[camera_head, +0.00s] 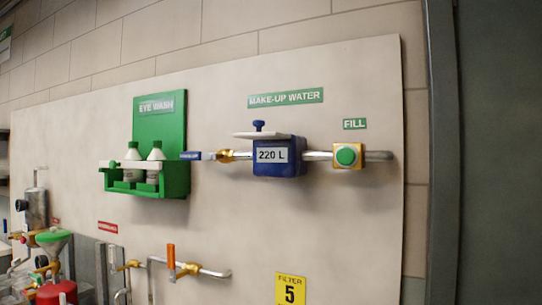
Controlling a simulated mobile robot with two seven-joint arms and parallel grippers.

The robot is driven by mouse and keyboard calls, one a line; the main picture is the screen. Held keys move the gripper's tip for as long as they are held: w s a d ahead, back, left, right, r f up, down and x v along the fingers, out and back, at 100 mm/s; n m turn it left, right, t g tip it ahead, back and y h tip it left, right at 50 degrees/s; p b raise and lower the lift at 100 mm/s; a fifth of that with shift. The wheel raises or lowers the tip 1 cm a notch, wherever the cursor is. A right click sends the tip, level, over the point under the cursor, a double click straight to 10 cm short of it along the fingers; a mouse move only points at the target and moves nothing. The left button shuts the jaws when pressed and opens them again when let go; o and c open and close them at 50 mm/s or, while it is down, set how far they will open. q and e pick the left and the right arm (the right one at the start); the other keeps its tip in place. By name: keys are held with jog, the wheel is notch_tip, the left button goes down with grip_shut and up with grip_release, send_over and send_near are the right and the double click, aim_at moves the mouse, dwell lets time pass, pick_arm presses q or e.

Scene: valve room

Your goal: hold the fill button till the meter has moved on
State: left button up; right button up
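The fill button (346,156) is a round green button on a yellow-gold block, on a pipe at the right of the wall panel. A green FILL label (355,124) is above it. The meter (279,157) is a dark blue box left of the button, reading 220 L, under a MAKE-UP WATER label (286,97). A white plate and a blue knob (258,126) are on top of the meter. Nothing touches the button. Neither of my grippers shows in this view.
Below are a pipe with an orange-handled valve (171,256) and a yellow FILTER 5 sign (290,289). A dark grey door or column (500,150) stands at the right.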

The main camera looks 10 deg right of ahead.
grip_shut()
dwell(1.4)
